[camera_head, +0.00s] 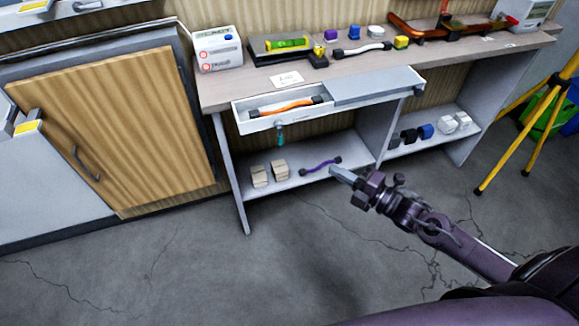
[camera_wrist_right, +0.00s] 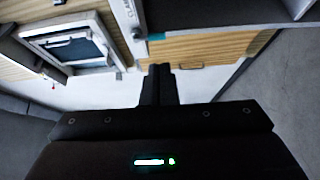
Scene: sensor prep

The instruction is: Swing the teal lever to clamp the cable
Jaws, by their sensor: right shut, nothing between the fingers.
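The teal lever (camera_head: 280,135) hangs below the front of a white tray-like fixture (camera_head: 242,124) at the front edge of the workbench. An orange cable (camera_head: 285,107) with dark ends lies in the fixture's open left part. A small teal piece, likely the lever, also shows in the right wrist view (camera_wrist_right: 157,36), just beyond the fingers. My right gripper (camera_head: 340,174) is shut and empty, to the right of and lower than the lever in the head view, apart from it. Its fingers (camera_wrist_right: 158,78) are together in the wrist view. My left gripper is out of view.
The workbench top (camera_head: 220,93) holds a level (camera_head: 287,43), a white cable (camera_head: 362,48) and small blocks. A lower shelf (camera_head: 330,185) holds beige blocks (camera_head: 279,169) and a purple cable (camera_head: 320,166). A yellow tripod (camera_head: 497,165) stands right. The floor in front is clear.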

